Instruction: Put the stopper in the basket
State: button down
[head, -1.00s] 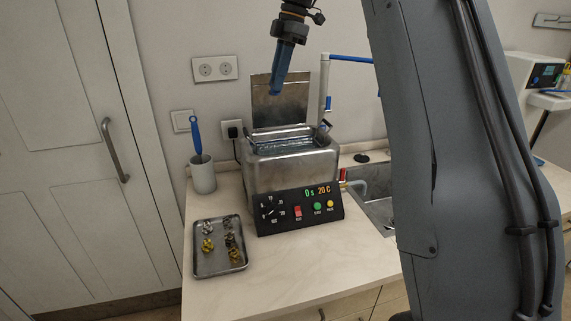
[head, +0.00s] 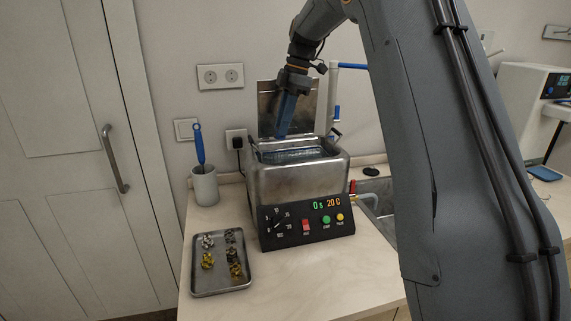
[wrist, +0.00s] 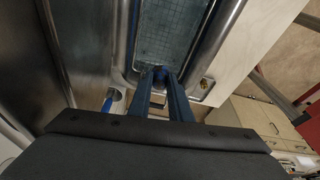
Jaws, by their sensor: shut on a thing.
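My gripper (head: 283,134) points down over the open steel bath (head: 300,180), with its blue fingers in front of the raised lid. In the wrist view my gripper (wrist: 161,82) is shut on a small dark blue piece (wrist: 160,71) at its fingertips, which appears to be the stopper. Most of it is hidden by the fingers. The mesh basket (wrist: 175,28) sits inside the bath, and its floor shows beyond the fingertips. The basket also shows in the head view (head: 295,155), just below the fingertips.
A metal tray (head: 222,291) with several silver and brass parts lies in front of the bath. A cup (head: 205,187) with a blue brush stands at left. The raised lid (head: 281,106) stands behind the opening, and a pipe (head: 332,100) rises at its right rear.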

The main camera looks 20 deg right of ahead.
notch_tip(320, 180, down, 13)
jog(key=p, duration=0.4)
jog(key=c, duration=1.6)
grip_release()
jog(key=shift+r+p, duration=0.1)
jog(key=shift+p, duration=0.2)
jog(key=b+v, duration=0.3)
jog(key=v, duration=0.4)
jog(key=shift+d+r, duration=0.1)
jog(key=shift+r, duration=0.1)
